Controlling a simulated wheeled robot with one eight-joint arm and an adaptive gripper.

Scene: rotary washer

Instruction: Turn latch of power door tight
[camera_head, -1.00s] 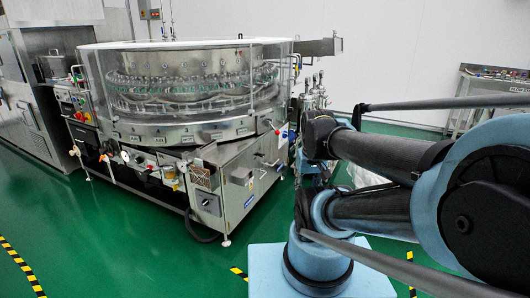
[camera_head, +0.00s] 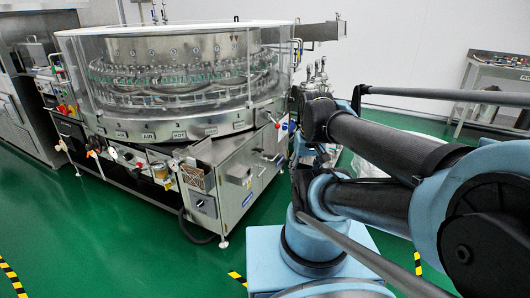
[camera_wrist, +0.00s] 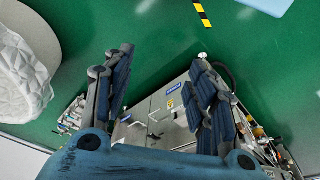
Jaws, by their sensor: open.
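The rotary washer (camera_head: 180,129) stands at left centre in the head view, a round glass-walled turntable on a steel cabinet. The cabinet's steel door panels (camera_head: 240,196) face front right; their latches are too small to tell apart. In the wrist view the cabinet panels (camera_wrist: 155,106) show between my fingers, with a blue label and small dark fittings on them. I cannot tell which fitting is the power door latch. My gripper (camera_wrist: 160,72) is open and empty, its two blue-grey fingers wide apart and seemingly away from the cabinet. In the head view I cannot make out the gripper.
Green floor (camera_head: 120,255) lies clear in front of the washer, with yellow-black tape. A steel table (camera_head: 497,92) stands at the back right. A white wrapped bundle (camera_wrist: 22,70) lies at the wrist view's left. Hoses and valves stick out along the washer's front.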

